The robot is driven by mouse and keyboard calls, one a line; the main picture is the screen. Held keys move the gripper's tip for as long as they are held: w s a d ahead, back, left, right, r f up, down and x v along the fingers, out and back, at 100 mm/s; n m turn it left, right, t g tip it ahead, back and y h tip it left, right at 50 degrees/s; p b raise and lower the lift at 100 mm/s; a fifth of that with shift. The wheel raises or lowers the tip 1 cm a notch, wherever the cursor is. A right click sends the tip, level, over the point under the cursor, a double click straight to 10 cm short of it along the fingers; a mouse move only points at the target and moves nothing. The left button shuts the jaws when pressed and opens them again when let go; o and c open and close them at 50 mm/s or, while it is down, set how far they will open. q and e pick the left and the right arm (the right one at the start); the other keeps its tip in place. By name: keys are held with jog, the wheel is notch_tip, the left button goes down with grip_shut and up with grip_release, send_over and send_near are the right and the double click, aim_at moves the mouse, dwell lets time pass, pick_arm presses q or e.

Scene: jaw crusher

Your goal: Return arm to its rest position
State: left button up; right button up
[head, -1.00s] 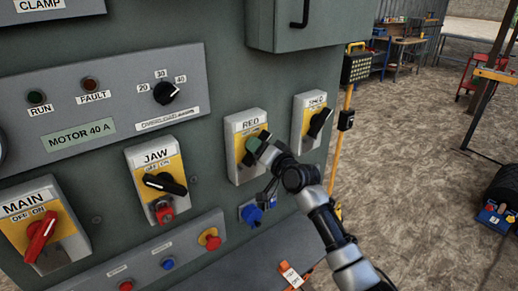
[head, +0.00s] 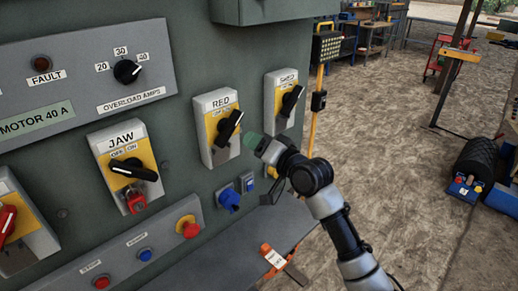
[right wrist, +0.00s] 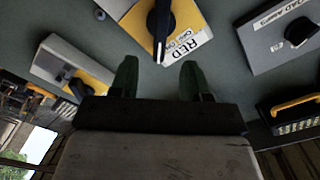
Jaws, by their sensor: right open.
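My right gripper (head: 254,143) is open and empty, with its green fingertips just right of the RED switch (head: 219,127) and apart from its black handle. In the right wrist view the two green fingers (right wrist: 156,80) stand apart with nothing between them, and the RED switch's black handle (right wrist: 160,28) is beyond them. My right arm (head: 325,203) reaches in from the lower right. My left gripper is not in view.
The JAW switch (head: 128,165) with a red padlock (head: 135,202) is left of the RED switch. Another switch (head: 283,103) is to its right. Blue sockets (head: 229,200) and a ledge (head: 225,258) with an orange-tagged item (head: 272,256) lie below. Open ground is at right.

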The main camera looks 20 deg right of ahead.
jog(key=shift+s, duration=0.25)
notch_tip(320, 180, down, 24)
jog(key=d+f+g+h+b, duration=0.1)
jog(key=d+g+h+b, duration=0.1)
jog(key=g+h, duration=0.15)
jog(key=s+f+g+h, duration=0.1)
jog(key=s+f, duration=0.3)
jog(key=f, duration=0.3)
jog(key=s+f+n+g+b, duration=0.1)
jog(key=s+f+g, duration=0.15)
jog(key=f, duration=0.55)
jog(key=s+f+g+h, duration=0.1)
jog(key=s+f, duration=0.3)
jog(key=f, duration=0.3)
jog(key=s+f+n+g+b, duration=0.1)
jog(key=s+f+n+g, duration=0.1)
jog(key=s+f, duration=0.6)
jog(key=s+a+f+n+g+b, duration=0.1)
jog(key=s+f, duration=0.8)
jog(key=s, duration=1)
jog(key=s+a+f+n+g+b, duration=0.1)
jog(key=s+f+n+g, duration=0.2)
jog(key=s, duration=1.1)
notch_tip(320, 180, down, 6)
jog(key=shift+a+r+n+g+h, duration=0.25)
jog(key=shift+n+g+h, duration=0.1)
jog(key=shift+g, duration=0.65)
